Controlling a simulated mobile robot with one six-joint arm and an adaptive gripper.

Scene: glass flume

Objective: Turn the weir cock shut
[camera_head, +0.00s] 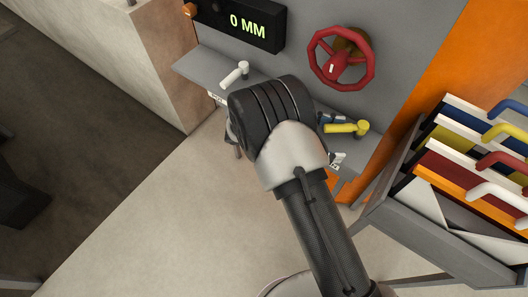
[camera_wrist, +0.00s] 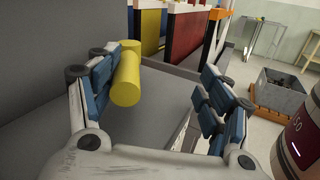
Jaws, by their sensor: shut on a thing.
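A yellow lever handle (camera_head: 347,128) sits on a cock at the right of the grey ledge (camera_head: 205,72); it also shows in the wrist view (camera_wrist: 127,75). My gripper (camera_wrist: 165,88) is at this handle, which lies along the inside of its left finger. The right finger shows a gap from the handle in the wrist view. A white lever handle (camera_head: 235,74) stands at the left of the ledge, clear of my gripper. My wrist hides the ledge's middle. The labels on the ledge front are too small or covered to read, so I cannot tell which cock is the weir's.
A red handwheel (camera_head: 341,58) and a black display (camera_head: 240,25) reading 0 MM are on the panel above. A rack (camera_head: 450,235) of coloured boards with handles stands close on the right.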

